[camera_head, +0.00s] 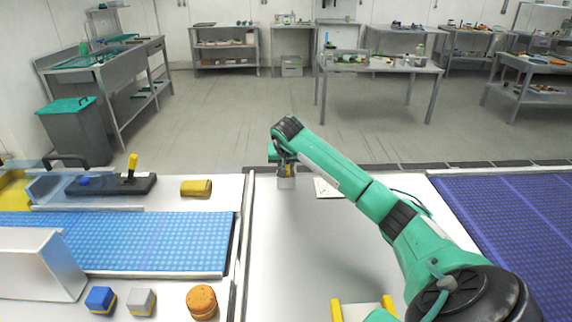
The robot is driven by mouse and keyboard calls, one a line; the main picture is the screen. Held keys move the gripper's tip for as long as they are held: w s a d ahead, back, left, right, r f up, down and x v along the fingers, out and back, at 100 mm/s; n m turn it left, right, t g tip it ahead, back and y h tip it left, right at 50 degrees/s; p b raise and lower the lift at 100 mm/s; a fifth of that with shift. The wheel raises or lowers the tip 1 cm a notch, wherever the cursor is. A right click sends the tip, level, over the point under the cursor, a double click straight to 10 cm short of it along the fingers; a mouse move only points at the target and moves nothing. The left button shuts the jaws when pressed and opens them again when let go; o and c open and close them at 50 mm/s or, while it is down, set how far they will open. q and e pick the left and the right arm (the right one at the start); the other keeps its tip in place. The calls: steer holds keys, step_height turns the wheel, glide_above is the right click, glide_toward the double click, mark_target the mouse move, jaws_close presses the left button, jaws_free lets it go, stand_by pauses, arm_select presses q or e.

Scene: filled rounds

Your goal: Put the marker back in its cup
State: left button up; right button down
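I cannot make out a marker or a cup for certain. A green and black arm reaches in from the lower right, and its end, my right gripper (286,172), hangs over the far part of the pale table (290,245). A small grey piece (286,183) shows at its tip; I cannot tell if it is held or part of the gripper. The fingers are too small to read. Two yellow upright pieces (336,309) stand apart at the bottom edge, beside a bit of green; I cannot tell what they belong to. No arm comes in from the left.
A white card (326,188) lies right of the gripper. A purple belt (520,215) lies right.

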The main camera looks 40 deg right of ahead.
steer(key=c, duration=1.4)
jaws_free()
steer(key=shift+c, duration=0.2)
steer(key=shift+o, duration=0.9)
steer(key=shift+r, duration=0.2)
arm_select(q)
steer(key=shift+w+a+b, duration=0.5)
steer(key=shift+w+a, duration=0.2)
arm_select(e)
steer(key=v, duration=1.2)
steer(key=shift+f, duration=0.1)
